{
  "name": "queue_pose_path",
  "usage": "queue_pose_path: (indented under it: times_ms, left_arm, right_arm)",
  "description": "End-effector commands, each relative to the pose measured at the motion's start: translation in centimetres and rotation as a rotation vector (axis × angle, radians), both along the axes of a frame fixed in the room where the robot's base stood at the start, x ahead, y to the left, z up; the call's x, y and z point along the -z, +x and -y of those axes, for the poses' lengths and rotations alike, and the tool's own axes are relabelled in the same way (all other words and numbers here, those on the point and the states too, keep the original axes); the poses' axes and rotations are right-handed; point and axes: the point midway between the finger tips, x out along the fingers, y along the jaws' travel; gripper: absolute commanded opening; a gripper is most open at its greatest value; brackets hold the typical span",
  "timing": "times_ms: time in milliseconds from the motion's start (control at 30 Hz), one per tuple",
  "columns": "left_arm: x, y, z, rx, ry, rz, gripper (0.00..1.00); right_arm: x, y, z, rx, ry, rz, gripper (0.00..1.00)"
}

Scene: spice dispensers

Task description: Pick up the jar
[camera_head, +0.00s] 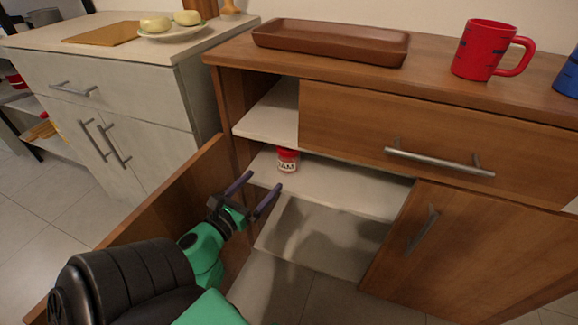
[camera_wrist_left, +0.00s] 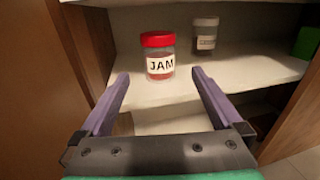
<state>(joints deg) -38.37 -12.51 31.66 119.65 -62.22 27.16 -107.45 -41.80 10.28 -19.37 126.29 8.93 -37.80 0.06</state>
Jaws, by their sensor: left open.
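The jar (camera_head: 287,160) has a red lid and a white label reading JAM. It stands upright on the middle shelf of the open wooden cabinet. In the left wrist view the jar (camera_wrist_left: 159,56) stands beyond my fingertips, roughly between their lines. My left gripper (camera_head: 254,193) is open and empty, in front of the shelf and a little below and left of the jar. Its two purple fingers also show in the left wrist view (camera_wrist_left: 161,82), apart from the jar. My right gripper is not in view.
A second clear jar with a pale lid (camera_wrist_left: 205,34) stands behind and right of the jam. A green object (camera_wrist_left: 306,42) is at the shelf's right. The open cabinet door (camera_head: 172,196) is left of my arm. A red mug (camera_head: 486,50) and brown tray (camera_head: 331,42) are on top.

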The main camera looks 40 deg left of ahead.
Motion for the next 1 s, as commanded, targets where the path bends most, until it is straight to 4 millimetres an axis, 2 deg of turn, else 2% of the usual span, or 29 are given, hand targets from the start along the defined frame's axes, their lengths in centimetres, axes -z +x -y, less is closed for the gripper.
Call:
queue_pose_path:
  times_ms: [67,300,533,700,800,967,1000]
  left_arm:
    - [-0.5,0.8,0.0,0.007,0.046,0.004,1.00]
    - [-1.0,6.9,-0.9,0.008,0.042,0.006,1.00]
    - [-0.9,10.2,-1.5,0.004,0.038,0.004,1.00]
    - [-0.9,13.4,-2.2,0.005,0.037,0.005,1.00]
    - [-0.8,14.3,-2.3,0.004,0.036,0.003,1.00]
    - [-0.7,14.3,-2.3,0.003,0.035,0.002,1.00]
    - [-0.7,14.3,-2.3,0.004,0.035,0.002,0.92]
  right_arm:
    - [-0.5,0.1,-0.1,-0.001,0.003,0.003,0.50]
    - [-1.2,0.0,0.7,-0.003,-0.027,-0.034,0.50]
    - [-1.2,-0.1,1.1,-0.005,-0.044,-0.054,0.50]
    - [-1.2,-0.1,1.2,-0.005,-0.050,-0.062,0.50]
    - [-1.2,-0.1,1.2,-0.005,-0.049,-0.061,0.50]
    - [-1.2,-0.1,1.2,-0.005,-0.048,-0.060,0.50]
    - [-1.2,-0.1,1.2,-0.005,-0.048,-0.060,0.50]
